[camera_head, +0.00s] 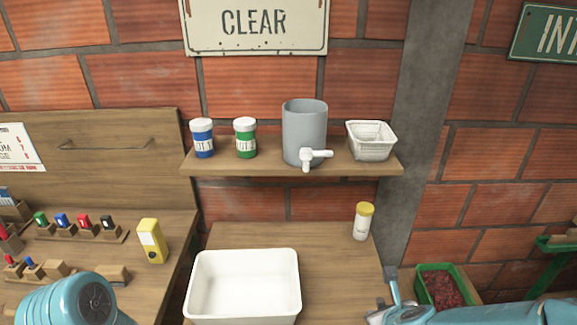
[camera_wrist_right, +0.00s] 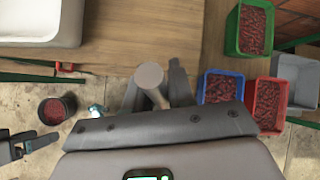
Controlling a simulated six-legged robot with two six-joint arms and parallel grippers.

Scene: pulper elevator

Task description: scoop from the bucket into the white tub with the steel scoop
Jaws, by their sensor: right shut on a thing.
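The white tub (camera_head: 243,287) stands on the wooden worktop, and its corner shows at the top left of the right wrist view (camera_wrist_right: 40,25). A dark bucket (camera_wrist_right: 57,108) with dark red contents stands on the floor, left of my right gripper. My right gripper (camera_wrist_right: 155,88) is shut on a grey rod-like piece with a round end (camera_wrist_right: 149,75), apparently the steel scoop's handle. The scoop's bowl is hidden. What looks like my left gripper (camera_wrist_right: 30,143) is at the left edge of that view, fingers apart and empty.
Crates of red fruit, green (camera_wrist_right: 250,30), blue (camera_wrist_right: 218,87) and red (camera_wrist_right: 266,105), stand at the right beside a grey bin (camera_wrist_right: 296,78). A shelf (camera_head: 290,168) holds jars and a grey tapped container (camera_head: 304,132). A yellow-lidded shaker (camera_head: 363,221) stands on the worktop.

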